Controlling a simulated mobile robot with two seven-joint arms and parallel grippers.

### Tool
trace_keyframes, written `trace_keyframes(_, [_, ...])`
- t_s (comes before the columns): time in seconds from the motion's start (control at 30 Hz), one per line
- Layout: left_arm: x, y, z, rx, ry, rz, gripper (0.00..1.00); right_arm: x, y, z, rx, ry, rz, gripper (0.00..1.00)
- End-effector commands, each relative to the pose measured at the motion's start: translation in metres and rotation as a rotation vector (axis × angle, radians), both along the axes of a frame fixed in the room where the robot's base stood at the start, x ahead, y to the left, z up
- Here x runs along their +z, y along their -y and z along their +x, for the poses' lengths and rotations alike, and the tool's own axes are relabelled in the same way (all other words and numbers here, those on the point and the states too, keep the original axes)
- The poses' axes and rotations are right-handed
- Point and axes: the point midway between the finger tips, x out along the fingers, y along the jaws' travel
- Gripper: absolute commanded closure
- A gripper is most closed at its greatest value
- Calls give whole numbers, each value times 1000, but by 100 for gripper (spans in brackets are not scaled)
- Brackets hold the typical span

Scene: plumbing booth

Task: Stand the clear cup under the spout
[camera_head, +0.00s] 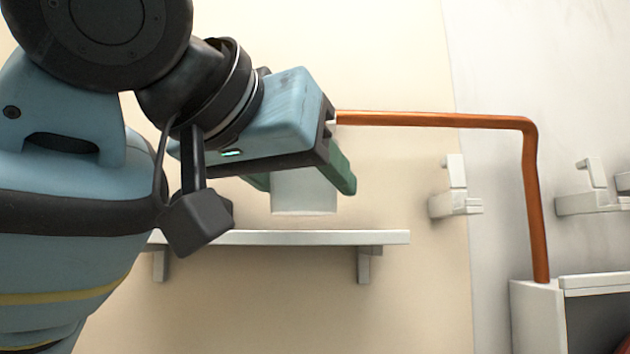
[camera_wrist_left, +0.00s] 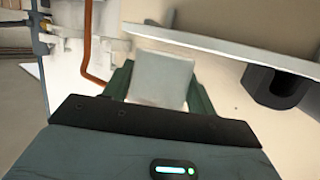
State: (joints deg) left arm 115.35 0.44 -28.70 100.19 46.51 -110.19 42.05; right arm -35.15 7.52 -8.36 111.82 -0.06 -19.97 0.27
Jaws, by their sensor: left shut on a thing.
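My left gripper (camera_head: 303,180) has green fingers and is shut on the clear cup (camera_head: 304,197), which looks pale and whitish. The cup's lower edge shows a little above the white shelf (camera_head: 385,238), with a gap between them in the picture. A copper pipe (camera_head: 440,120) runs left from a bend and its left end meets the edge of the gripper body in the picture; its opening is not visible. In the left wrist view the cup (camera_wrist_left: 161,80) sits between the fingers, and the copper pipe (camera_wrist_left: 88,45) is to its left. My right gripper is out of view.
The shelf is on the beige wall on two brackets (camera_head: 363,265) and its visible top is bare. White wall fittings (camera_head: 456,190) are to the right. The pipe rises from a white box (camera_head: 537,315) at the lower right.

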Motion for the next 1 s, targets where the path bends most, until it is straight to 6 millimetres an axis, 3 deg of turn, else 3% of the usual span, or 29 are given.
trace_keyframes(0.27, [0,0,3,0,0,0,71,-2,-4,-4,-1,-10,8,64])
trace_keyframes(1.0, [-1,0,39,1,0,-1,71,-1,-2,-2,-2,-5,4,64])
